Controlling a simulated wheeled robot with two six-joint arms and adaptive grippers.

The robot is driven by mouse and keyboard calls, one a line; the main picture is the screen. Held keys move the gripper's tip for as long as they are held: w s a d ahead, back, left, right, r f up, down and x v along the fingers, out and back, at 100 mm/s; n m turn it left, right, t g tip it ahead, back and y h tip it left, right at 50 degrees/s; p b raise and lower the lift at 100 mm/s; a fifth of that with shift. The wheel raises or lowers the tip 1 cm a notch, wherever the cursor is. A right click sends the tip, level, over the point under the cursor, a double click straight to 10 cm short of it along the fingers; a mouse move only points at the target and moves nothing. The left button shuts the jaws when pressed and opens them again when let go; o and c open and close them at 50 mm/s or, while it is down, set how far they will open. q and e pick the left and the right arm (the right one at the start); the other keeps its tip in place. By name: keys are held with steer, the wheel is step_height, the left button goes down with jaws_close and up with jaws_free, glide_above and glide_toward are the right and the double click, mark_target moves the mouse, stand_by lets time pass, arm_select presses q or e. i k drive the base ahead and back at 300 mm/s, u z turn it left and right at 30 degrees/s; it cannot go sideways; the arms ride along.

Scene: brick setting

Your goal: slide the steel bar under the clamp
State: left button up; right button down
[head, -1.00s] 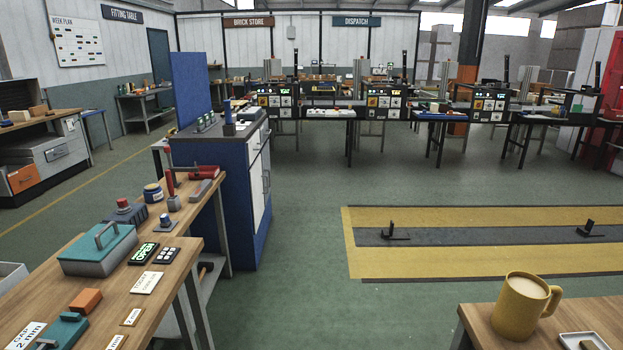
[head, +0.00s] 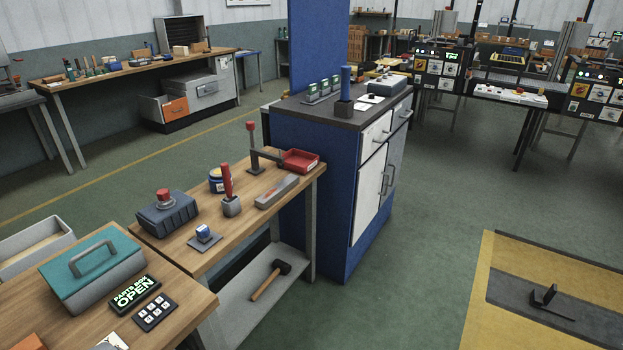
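A grey steel bar (head: 277,192) lies flat on the wooden bench, near its right edge. Left of it stands a small grey block with an upright red lever (head: 227,182), apart from the bar. Behind the bar is a dark post with a red knob and a side arm (head: 256,150). I cannot tell for certain which of these two is the clamp. Neither of my grippers is in view.
The wooden bench (head: 208,262) also holds a dark box with a red knob (head: 167,212), a blue jar (head: 219,180) and a red tray (head: 299,161). A hammer (head: 270,281) lies on its lower shelf. A blue cabinet (head: 330,190) stands behind.

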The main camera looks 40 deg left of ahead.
mark_target(263, 201)
steer(key=i, duration=0.65)
steer(key=z, duration=1.05)
steer(key=i, duration=1.05)
steer(key=u, duration=4.25)
steer(key=i, duration=1)
